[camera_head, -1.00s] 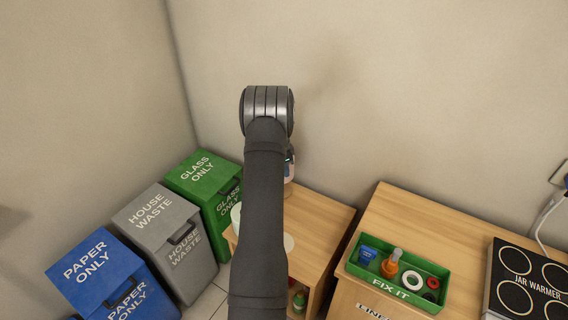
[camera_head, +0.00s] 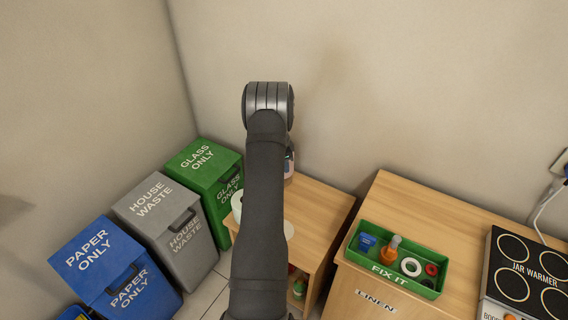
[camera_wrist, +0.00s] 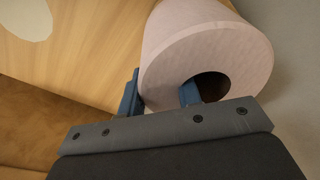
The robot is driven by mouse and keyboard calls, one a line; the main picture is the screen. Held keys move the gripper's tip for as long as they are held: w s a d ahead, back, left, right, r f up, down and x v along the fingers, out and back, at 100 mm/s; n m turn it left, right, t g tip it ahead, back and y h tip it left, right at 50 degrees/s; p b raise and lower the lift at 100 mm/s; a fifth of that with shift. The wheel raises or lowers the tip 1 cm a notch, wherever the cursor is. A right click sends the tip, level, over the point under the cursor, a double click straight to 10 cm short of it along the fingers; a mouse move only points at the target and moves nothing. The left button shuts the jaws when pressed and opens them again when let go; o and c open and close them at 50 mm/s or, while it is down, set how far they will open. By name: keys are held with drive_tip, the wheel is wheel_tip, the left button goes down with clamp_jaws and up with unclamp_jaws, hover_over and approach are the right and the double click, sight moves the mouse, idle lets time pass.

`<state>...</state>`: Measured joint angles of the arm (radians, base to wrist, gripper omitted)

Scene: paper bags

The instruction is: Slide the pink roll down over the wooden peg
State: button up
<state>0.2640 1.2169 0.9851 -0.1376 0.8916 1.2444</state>
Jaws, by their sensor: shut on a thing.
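The pink roll (camera_wrist: 205,45) fills the upper middle of the wrist view, tilted, with its dark core hole facing me. My gripper (camera_wrist: 160,94) is shut on its wall, one blue finger inside the core and the other outside. I cannot make out the wooden peg in either view.
A pale round patch (camera_wrist: 26,18) lies on a wooden surface (camera_wrist: 85,35). Bins (camera_head: 207,168) stand left. A green tray (camera_head: 365,268) and hob (camera_head: 500,242) are right.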

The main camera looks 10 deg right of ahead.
drive_tip(key=o, duration=1.1)
drive_tip(key=shift+w+a, duration=0.1)
drive_tip(key=shift+c, duration=0.3)
drive_tip(key=shift+o, duration=0.3)
drive_tip(key=shift+r, duration=0.3)
wheel_tip(320, 180, up, 14)
drive_tip(key=s+d+f+m, duration=0.2)
drive_tip(key=s+f, duration=0.1)
drive_tip(key=s, duration=0.7)
drive_tip(key=s+d+f+m, duration=0.1)
drive_tip(key=s+f+m, duration=0.15)
drive_tip(key=s, duration=0.75)
drive_tip(key=s+d+f+m, duration=0.1)
drive_tip(key=s+d+f, duration=0.15)
drive_tip(key=s, duration=0.75)
wheel_tip(320, 180, up, 9)
drive_tip(key=shift+a+g, duration=0.4)
drive_tip(key=shift+w, duration=0.1)
